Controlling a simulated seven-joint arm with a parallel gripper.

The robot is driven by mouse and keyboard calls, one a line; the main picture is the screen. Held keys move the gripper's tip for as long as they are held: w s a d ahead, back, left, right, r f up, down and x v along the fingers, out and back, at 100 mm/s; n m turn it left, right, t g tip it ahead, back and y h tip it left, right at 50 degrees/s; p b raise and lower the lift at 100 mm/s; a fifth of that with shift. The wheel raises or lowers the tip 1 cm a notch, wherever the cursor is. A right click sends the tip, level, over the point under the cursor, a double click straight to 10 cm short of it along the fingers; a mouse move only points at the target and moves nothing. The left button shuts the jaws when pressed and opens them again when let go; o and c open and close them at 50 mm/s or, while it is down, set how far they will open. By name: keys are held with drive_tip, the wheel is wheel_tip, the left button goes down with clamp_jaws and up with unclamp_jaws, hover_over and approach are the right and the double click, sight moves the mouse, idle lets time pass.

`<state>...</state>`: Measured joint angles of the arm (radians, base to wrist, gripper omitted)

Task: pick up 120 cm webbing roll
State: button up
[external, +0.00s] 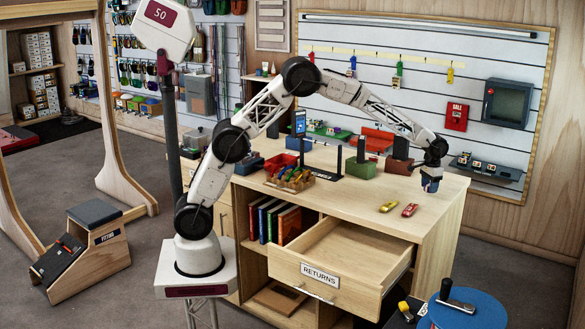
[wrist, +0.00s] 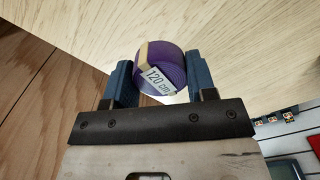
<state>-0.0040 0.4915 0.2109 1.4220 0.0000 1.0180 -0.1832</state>
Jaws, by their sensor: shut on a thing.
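The 120 cm webbing roll (wrist: 164,60) is purple with a tan band and a white label reading "120 cm". In the wrist view it sits between the two blue fingers of my gripper (wrist: 161,80), which is shut on it. In the external view my gripper (external: 430,186) is at the right end of the wooden counter (external: 440,205), pointing down near its right edge. The roll is hard to make out there. I cannot tell whether the roll touches the counter top.
A yellow carabiner (external: 388,207) and a red carabiner (external: 410,210) lie on the counter left of my gripper. An open drawer (external: 335,282) labelled "RETURNS" juts from the counter front. A box of colourful items (external: 290,181) stands further left. A blue round stool (external: 467,312) is at lower right.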

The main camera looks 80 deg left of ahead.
drive_tip(key=s, duration=0.4)
drive_tip(key=s+r, duration=0.1)
drive_tip(key=s, duration=0.8)
drive_tip(key=shift+s+r, duration=0.15)
drive_tip(key=shift+s, duration=0.25)
